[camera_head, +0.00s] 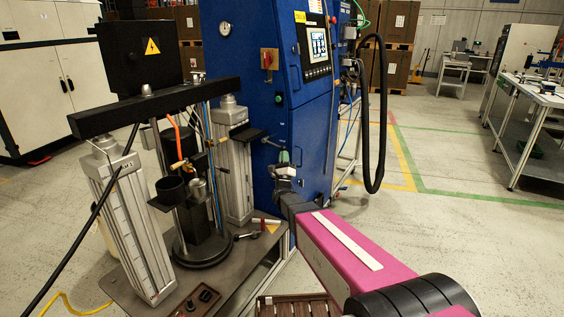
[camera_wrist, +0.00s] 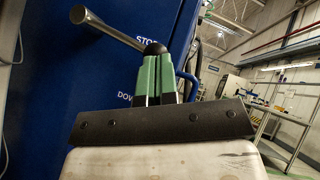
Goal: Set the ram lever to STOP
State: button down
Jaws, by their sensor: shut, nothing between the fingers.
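In the wrist view the ram lever (camera_wrist: 112,31) is a metal rod running from a round end at upper left down to a black knob (camera_wrist: 154,48). The knob appears just beyond my fingertips; I cannot tell whether they touch it. Behind it the blue cabinet panel carries the label STOP (camera_wrist: 146,41), partly covered by the knob, and lower down a partly hidden label DOWN (camera_wrist: 124,97). In this view the rod points toward STOP. My gripper (camera_wrist: 156,62) has green fingers, shut and empty. In the head view my gripper (camera_head: 284,157) is at the cabinet's front edge.
The blue cabinet (camera_head: 235,60) stands behind, with a red switch (camera_head: 268,58) and a screen (camera_head: 318,45). The drum pump press (camera_head: 190,190) with its metal columns is left of my arm. A black hose (camera_head: 379,120) hangs at the right. Open floor lies further right.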

jog(key=shift+s+d+r+n+y, duration=0.15)
jog(key=shift+r+n+y, duration=0.1)
jog(key=shift+r, duration=0.2)
jog(key=shift+w+d+r+n+y, duration=0.15)
jog(key=shift+r+y, duration=0.1)
jog(key=shift+r, duration=0.15)
jog(key=shift+s, duration=0.1)
jog(key=shift+a, duration=0.1)
jog(key=s+d+r+v, duration=0.1)
jog(key=v, duration=1.3)
jog(key=d+f+n+g+y, duration=0.3)
jog(key=d+f+n+g, duration=0.2)
jog(key=f+n+g, duration=1.05)
jog(key=s+d+n+g, duration=0.4)
jog(key=s+n+g, duration=0.1)
jog(key=s, duration=0.4)
jog(key=s+d+r+n+g+h, duration=0.1)
jog(key=s+d+n+g, duration=0.3)
jog(key=s+n+g, duration=0.2)
jog(key=s+n, duration=0.2)
jog(key=s, duration=0.1)
jog(key=shift+s+d+r, duration=0.15)
jog(key=shift+s+d, duration=0.05)
jog(key=shift+s, duration=0.05)
